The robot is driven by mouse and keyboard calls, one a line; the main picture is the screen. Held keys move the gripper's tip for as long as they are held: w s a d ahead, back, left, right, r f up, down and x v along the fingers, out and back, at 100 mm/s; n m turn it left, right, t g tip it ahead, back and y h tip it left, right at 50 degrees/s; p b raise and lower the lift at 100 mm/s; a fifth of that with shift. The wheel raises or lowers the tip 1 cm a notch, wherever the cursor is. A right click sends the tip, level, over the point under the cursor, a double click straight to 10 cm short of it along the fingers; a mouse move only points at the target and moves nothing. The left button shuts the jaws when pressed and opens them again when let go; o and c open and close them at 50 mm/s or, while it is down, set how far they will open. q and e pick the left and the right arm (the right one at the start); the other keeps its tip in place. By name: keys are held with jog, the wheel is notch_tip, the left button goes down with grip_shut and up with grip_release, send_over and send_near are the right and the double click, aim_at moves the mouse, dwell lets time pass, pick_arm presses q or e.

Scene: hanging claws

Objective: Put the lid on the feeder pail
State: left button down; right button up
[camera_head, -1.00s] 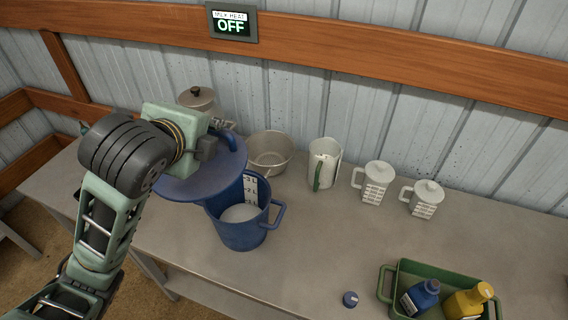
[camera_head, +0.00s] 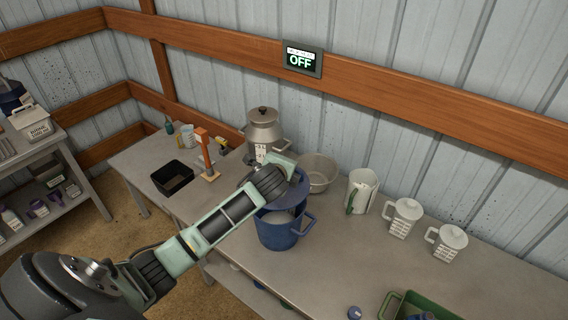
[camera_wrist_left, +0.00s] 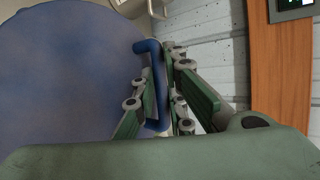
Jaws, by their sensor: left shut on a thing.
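The blue feeder pail (camera_head: 278,238) stands upright on the long grey table, with its side handle to the right and part of its pale inside showing. The blue lid (camera_head: 292,192) is at the back of the pail's opening, partly hidden by my left arm; I cannot tell if it touches the rim. In the left wrist view the lid (camera_wrist_left: 70,75) is a big blue disc, and its bent blue handle (camera_wrist_left: 152,80) runs between the fingers. My left gripper (camera_wrist_left: 160,95) is shut on this handle. My right gripper is not in view.
A metal can (camera_head: 263,128) and a metal bowl (camera_head: 318,172) stand close behind the pail. A white jug (camera_head: 360,190) and two lidded white mugs (camera_head: 403,218) are to the right. A green crate (camera_head: 410,303) is at the front right.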

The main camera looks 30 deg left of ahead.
pick_arm(q)
jog(key=shift+r, duration=0.15)
jog(key=shift+p, duration=0.4)
jog(key=shift+r+p, duration=0.2)
jog(key=shift+p, duration=0.6)
notch_tip(320, 180, down, 2)
jog(key=shift+f+g+b, duration=0.1)
jog(key=shift+g+b, duration=0.2)
jog(key=shift+b, duration=0.15)
jog(key=shift+f, duration=0.3)
notch_tip(320, 180, down, 2)
jog(key=shift+f+b, duration=0.2)
jog(key=shift+b, duration=0.5)
jog(key=shift+f, duration=0.55)
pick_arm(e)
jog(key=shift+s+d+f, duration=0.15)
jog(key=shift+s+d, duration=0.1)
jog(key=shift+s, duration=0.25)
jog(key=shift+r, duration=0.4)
